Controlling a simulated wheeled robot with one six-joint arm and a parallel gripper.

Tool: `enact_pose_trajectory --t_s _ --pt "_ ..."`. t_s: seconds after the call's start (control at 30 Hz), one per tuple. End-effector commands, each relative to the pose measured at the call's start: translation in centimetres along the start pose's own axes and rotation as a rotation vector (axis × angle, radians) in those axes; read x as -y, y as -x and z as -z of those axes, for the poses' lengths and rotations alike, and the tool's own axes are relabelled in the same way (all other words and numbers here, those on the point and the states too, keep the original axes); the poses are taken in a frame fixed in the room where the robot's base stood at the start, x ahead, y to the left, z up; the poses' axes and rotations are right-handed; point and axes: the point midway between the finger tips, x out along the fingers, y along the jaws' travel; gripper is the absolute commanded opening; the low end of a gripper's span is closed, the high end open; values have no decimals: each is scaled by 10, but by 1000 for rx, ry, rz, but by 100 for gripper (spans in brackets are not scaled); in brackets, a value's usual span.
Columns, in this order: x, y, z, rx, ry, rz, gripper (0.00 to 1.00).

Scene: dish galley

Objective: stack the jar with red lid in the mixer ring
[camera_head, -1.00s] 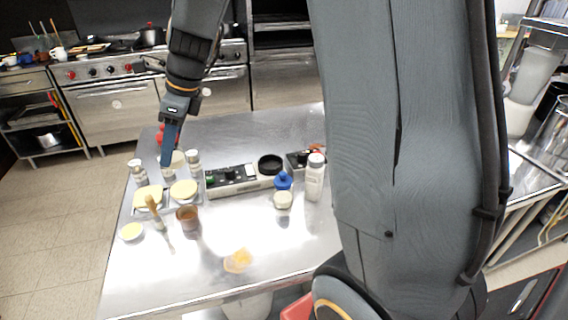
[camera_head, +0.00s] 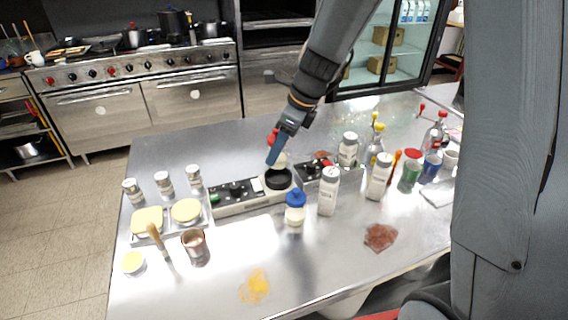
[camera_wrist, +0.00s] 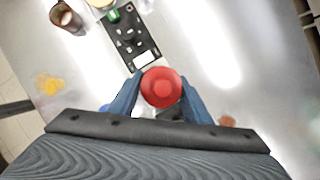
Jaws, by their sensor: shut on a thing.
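The jar with the red lid (camera_head: 280,159) is in my gripper (camera_head: 273,159), upright or nearly so. Its red lid (camera_wrist: 162,88) shows between my two blue fingers in the wrist view and hides the jar's body there. The mixer ring (camera_head: 279,180) is a black round ring on the long grey unit with black control panels. The jar is directly above or just behind the ring in the head view; I cannot tell whether its base is inside or above the rim. The ring is hidden in the wrist view.
A blue-lidded jar (camera_head: 295,213) and a white shaker (camera_head: 328,193) stand just in front of the unit. Several bottles and cans crowd the right. A tray (camera_head: 166,231) with pale tubs, a copper cup (camera_head: 196,248) and small jars stand left. The front middle is mostly clear.

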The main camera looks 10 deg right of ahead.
Motion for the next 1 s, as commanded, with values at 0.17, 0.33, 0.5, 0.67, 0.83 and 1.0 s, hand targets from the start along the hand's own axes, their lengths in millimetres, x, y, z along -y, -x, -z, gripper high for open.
enact_pose_trajectory --t_s 0.17,0.33,0.5,0.67,0.83,1.0 --pt "1 -14 7 0 -2 1 13" --pt "1 -36 16 0 -5 0 13" --pt "2 -44 20 1 -3 3 13" --pt "2 -44 20 1 -2 3 13" --pt "2 -47 21 1 -3 3 13" --pt "2 -51 23 0 -3 3 47"
